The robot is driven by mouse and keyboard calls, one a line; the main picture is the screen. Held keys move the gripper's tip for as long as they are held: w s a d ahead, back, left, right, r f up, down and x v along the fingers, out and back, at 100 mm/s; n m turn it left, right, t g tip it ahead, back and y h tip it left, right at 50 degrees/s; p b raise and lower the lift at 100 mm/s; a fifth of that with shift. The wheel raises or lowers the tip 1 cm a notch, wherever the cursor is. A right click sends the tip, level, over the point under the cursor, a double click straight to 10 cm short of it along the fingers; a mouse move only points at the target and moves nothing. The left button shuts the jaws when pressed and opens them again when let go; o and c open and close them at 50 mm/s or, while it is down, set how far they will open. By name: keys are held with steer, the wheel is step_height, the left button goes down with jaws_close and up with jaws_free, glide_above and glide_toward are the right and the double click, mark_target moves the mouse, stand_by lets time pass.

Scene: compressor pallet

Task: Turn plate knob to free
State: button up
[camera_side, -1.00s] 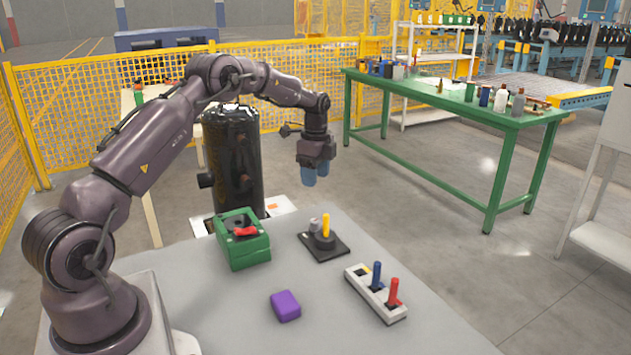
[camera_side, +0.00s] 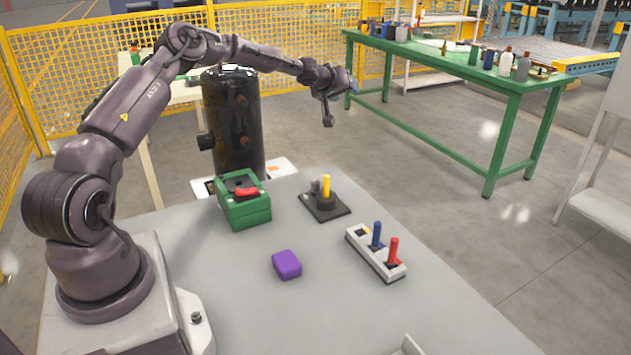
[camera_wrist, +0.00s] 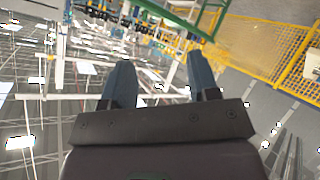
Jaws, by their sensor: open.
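A square black plate (camera_side: 326,205) lies on the grey table in the side view. A yellow upright handle (camera_side: 326,187) stands on it, with a small grey knob (camera_side: 315,186) beside it. A green box (camera_side: 244,203) with a red knob (camera_side: 246,191) on top sits to the left. I cannot tell for sure which knob the task names. My gripper (camera_side: 353,86) is high above and beyond the table, pointing away to the right, clear of everything. In the wrist view my gripper's (camera_wrist: 161,68) two blue fingers are apart with nothing between them.
A grey block with blue and red levers (camera_side: 376,254) lies right of the plate, and a purple block (camera_side: 286,264) nearer the front. A black compressor tank (camera_side: 233,125) stands behind the green box. A green workbench (camera_side: 430,75) and yellow fence (camera_side: 65,90) lie beyond.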

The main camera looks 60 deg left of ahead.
steer(key=s+f+n+g, duration=0.4)
steer(key=s+n+g, duration=0.1)
steer(key=n, duration=0.1)
steer(key=n+g+h, duration=0.4)
steer(key=g+h, duration=0.1)
steer(key=g, duration=0.1)
glide_above(316, 181)
step_height(316, 181, down, 3)
step_height(316, 181, down, 13)
steer(key=shift+s+d+f, duration=0.1)
